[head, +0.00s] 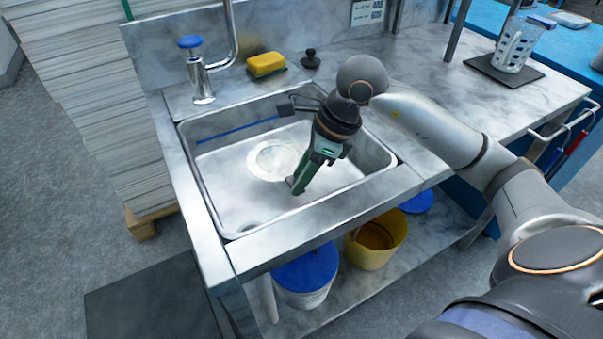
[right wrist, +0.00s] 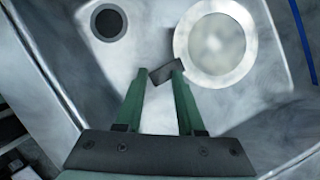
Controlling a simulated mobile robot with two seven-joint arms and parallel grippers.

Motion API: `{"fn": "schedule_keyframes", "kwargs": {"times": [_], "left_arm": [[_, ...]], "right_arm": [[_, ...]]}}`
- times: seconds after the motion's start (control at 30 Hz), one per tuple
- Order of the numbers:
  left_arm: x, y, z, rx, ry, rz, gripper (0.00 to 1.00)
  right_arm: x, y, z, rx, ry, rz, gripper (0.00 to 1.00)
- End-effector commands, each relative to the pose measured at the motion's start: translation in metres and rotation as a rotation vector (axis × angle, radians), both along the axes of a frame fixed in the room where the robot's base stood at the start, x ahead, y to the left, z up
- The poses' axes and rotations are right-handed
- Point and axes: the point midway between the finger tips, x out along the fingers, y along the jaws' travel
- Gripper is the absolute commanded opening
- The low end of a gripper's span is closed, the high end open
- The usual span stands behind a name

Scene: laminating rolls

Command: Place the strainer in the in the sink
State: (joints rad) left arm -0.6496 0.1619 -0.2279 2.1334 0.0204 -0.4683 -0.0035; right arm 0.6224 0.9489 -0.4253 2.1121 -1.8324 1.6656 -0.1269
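The strainer (head: 275,160), a pale round disc with a wide metal rim, lies in the steel sink (head: 222,190). It fills the upper right of the right wrist view (right wrist: 216,45). A short dark tab (right wrist: 165,76) sits at its rim. My right gripper (head: 297,185) reaches down into the sink beside the strainer's near edge. In the right wrist view its green fingers (right wrist: 160,75) stand apart, with the dark tab at their tips. I cannot tell whether they touch it. My left gripper is not in view.
The drain hole (right wrist: 108,23) is bare, apart from the strainer. A faucet (head: 200,75), yellow sponge (head: 266,65) and black stopper (head: 310,59) stand behind the sink. Yellow (head: 378,240) and blue-lidded (head: 305,272) buckets are below. The right counter has free room.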

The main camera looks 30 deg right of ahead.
Motion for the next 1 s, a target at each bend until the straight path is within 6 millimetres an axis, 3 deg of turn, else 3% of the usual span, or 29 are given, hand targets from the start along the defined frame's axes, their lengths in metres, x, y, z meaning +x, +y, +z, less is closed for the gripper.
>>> {"fn": "schedule_keyframes", "kwargs": {"times": [0.1, 0.43, 0.5, 0.63, 1.0], "left_arm": [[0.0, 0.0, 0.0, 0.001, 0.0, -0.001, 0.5], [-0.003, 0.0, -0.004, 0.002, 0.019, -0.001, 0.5], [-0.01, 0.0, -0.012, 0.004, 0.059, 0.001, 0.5], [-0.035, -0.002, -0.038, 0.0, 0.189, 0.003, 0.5], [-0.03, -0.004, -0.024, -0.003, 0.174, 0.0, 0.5]], "right_arm": [[0.0, 0.0, 0.0, 0.0, 0.0, 0.0, 0.49], [0.0, 0.0, 0.002, 0.0, 0.0, 0.0, 0.49], [0.0, 0.0, 0.004, 0.0, 0.0, 0.0, 0.49], [-0.005, -0.009, 0.03, -0.003, -0.006, -0.002, 0.49], [-0.024, -0.032, 0.1, -0.002, -0.002, -0.001, 0.49]]}}
